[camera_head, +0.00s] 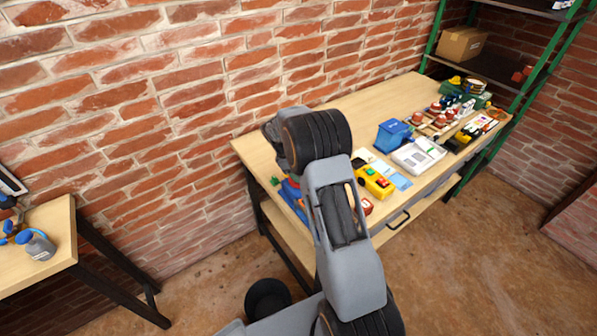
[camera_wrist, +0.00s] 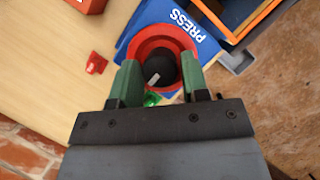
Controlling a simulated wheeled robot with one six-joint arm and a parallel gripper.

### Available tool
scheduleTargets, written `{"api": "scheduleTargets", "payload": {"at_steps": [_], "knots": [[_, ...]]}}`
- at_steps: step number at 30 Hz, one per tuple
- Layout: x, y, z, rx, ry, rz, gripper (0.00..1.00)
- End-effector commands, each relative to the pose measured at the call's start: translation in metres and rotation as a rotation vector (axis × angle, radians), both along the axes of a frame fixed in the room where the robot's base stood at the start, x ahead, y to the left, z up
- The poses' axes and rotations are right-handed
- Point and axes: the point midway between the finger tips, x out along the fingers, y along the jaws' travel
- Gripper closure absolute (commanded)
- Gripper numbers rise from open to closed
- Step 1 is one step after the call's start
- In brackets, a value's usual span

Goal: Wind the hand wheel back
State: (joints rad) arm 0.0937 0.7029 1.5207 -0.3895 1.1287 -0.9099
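A red ring-shaped hand wheel (camera_wrist: 160,45) with a dark round centre sits on a blue body (camera_wrist: 200,30) lettered PRESS in the wrist view. A pale marker shows on the dark centre. My gripper (camera_wrist: 158,62) has its two green fingers spread wide apart, overlapping the left and right sides of the wheel. Whether the fingers touch the rim cannot be told. In the camera_head view the blue press (camera_head: 293,196) shows only in part beside my arm, which hides the wheel and my gripper.
A small red piece (camera_wrist: 96,63) and a green piece (camera_wrist: 151,98) lie near the wheel. To the right on the workbench (camera_head: 340,100) are a yellow box (camera_head: 374,182), a blue bin (camera_head: 393,134) and a white tray (camera_head: 418,155). A brick wall runs behind.

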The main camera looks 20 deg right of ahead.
Motion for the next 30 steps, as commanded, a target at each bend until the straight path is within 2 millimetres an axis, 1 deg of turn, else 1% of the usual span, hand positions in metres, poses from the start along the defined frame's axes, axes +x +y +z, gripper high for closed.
{"api": "scheduleTargets", "payload": {"at_steps": [1, 5, 6, 13, 16, 20, 30], "knots": [[0.000, 0.000, 0.000, 0.000, 0.000, 0.000, 0.53], [0.000, 0.000, 0.000, 0.000, 0.000, -0.001, 0.41], [0.000, 0.000, 0.000, 0.000, 0.000, -0.001, 0.40], [0.000, 0.000, 0.001, 0.000, -0.001, -0.002, 0.40], [0.002, 0.003, 0.007, -0.001, -0.001, -0.001, 0.40], [0.006, 0.009, 0.026, -0.002, -0.005, 0.001, 0.40], [0.020, 0.032, 0.089, -0.001, -0.004, 0.001, 0.40]]}}
